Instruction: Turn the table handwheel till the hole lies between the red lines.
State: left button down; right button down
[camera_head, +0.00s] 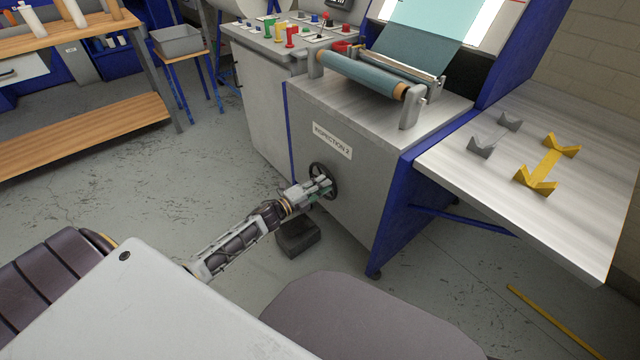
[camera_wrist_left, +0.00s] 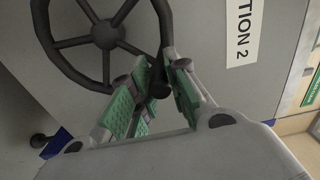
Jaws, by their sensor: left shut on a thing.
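The black handwheel (camera_head: 331,169) is on the grey front of the inspection machine (camera_head: 350,135), below a label reading INSPECTION 2. In the left wrist view its spoked rim and hub (camera_wrist_left: 105,34) fill the upper left. My left gripper (camera_head: 325,186) is at the wheel. In the left wrist view its green-padded fingers (camera_wrist_left: 160,76) are shut around the wheel's dark crank handle (camera_wrist_left: 161,90), at the lower right of the rim. Teal cloth (camera_head: 422,38) runs up the lit panel from a roll (camera_head: 360,74). No hole shows, and the red lines cannot be made out. My right gripper is not in view.
A side table (camera_head: 590,190) at right carries yellow (camera_head: 550,163) and grey (camera_head: 482,146) V-shaped supports. A control panel (camera_head: 290,35) with coloured buttons is at back left. A dark block (camera_head: 298,240) lies on the floor below the wheel. The floor at left is open.

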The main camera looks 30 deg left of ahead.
pick_arm(q)
jog(key=shift+f, duration=0.1)
dwell(0.3)
jog(key=c, duration=1.3)
grip_release()
jog(key=shift+s, duration=0.2)
jog(key=shift+v, duration=5.8)
